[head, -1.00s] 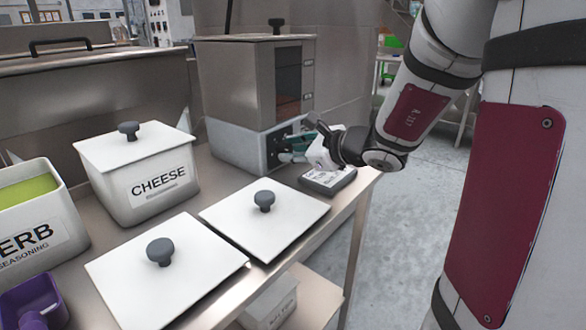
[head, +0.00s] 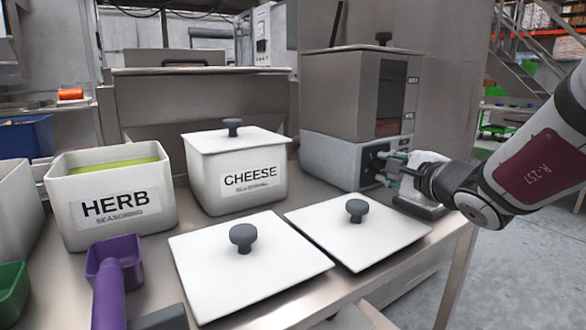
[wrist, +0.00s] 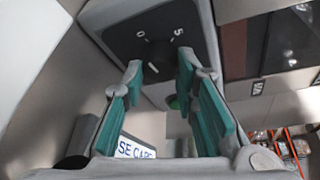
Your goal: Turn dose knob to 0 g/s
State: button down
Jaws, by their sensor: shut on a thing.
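The dispenser (head: 335,150) stands at the back right of the steel table, with a dark dial panel on its base. In the wrist view the dose knob (wrist: 158,54) is a dark round knob on that panel (wrist: 118,38), with "0" and "5" printed near it. A short white mark (wrist: 152,68) shows at the knob's lower edge, away from both numbers. My gripper (wrist: 160,68) has its teal fingers on either side of the knob and is shut on it. In the head view my gripper (head: 384,168) is at the panel and hides the knob.
A grey scale-like device (head: 420,207) lies below my gripper. Two white lids (head: 250,275) lie flat in front. The cheese bin (head: 235,180) and herb bin (head: 110,205) stand to the left.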

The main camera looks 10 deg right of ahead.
jog(key=shift+a+f+n, duration=0.1)
jog(key=shift+n, duration=0.3)
dwell(0.3)
jog(key=c, duration=1.3)
grip_release()
jog(key=s, duration=0.5)
jog(key=s+r, duration=0.1)
jog(key=s, duration=0.1)
jog(key=shift+s+r, duration=0.1)
jog(key=shift+s, duration=0.1)
